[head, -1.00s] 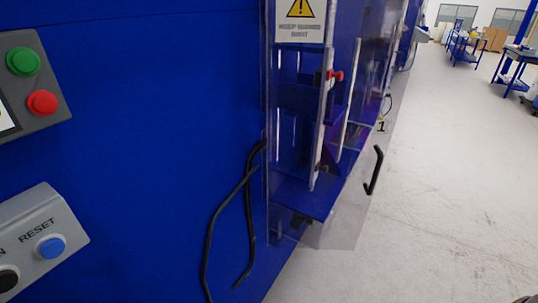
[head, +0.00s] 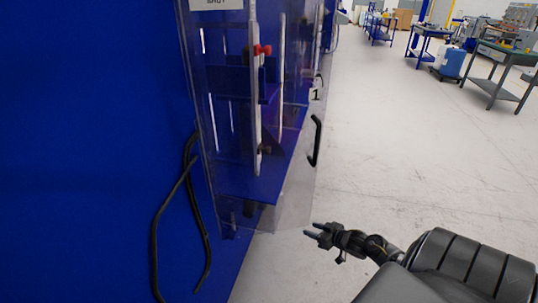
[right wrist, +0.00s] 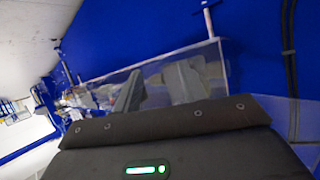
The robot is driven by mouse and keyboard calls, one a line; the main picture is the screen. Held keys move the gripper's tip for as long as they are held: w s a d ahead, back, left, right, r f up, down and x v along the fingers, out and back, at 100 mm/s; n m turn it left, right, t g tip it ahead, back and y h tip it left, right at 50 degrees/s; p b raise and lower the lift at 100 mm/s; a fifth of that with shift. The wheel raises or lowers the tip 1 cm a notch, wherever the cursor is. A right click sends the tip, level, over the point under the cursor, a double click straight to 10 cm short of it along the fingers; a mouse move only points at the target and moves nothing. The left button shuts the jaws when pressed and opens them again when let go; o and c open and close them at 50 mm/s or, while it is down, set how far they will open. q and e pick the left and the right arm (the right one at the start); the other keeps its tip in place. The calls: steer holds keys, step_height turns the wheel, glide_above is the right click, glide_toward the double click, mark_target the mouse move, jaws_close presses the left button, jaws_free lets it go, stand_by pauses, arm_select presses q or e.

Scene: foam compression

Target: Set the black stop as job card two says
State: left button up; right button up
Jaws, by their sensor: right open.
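In the head view, a clear guard door with a black handle (head: 315,140) covers the bay of a blue machine (head: 90,150). Behind the clear panel are a pale upright bar (head: 254,110) and a red knob (head: 262,50) near its top. A small dark piece (head: 265,150) sits low by the bar; I cannot tell whether it is the black stop. No job card is readable. My right gripper (head: 312,230) is open and empty, below the handle and apart from the door. My left gripper is out of view.
Two black cables (head: 158,230) hang on the machine front, left of the door. Open pale floor (head: 400,150) lies to the right. The right wrist view shows the clear panel (right wrist: 215,65) close by.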

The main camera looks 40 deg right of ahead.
steer(key=w+d+r+n+t+y+b, duration=0.1)
steer(key=w+r+y, duration=0.15)
steer(key=r, duration=0.55)
steer(key=w+r+n+t+y, duration=0.1)
steer(key=w+r, duration=0.2)
steer(key=r, duration=0.6)
steer(key=a+r+n+y+b, duration=0.1)
steer(key=a+r+n+y, duration=0.2)
steer(key=r, duration=0.6)
steer(key=a+r+n+y, duration=0.2)
steer(key=a+r+y, duration=0.1)
steer(key=r, duration=0.5)
steer(key=x, duration=0.3)
steer(key=p+x, duration=0.1)
steer(key=x, duration=0.7)
steer(key=shift+w+d+f+p, duration=0.15)
steer(key=shift+w+d+p, duration=0.15)
steer(key=shift+d, duration=0.1)
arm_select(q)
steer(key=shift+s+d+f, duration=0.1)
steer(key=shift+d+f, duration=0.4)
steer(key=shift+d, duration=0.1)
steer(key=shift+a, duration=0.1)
arm_select(e)
steer(key=shift+c, duration=0.6)
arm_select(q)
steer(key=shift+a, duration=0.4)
arm_select(e)
jaws_close()
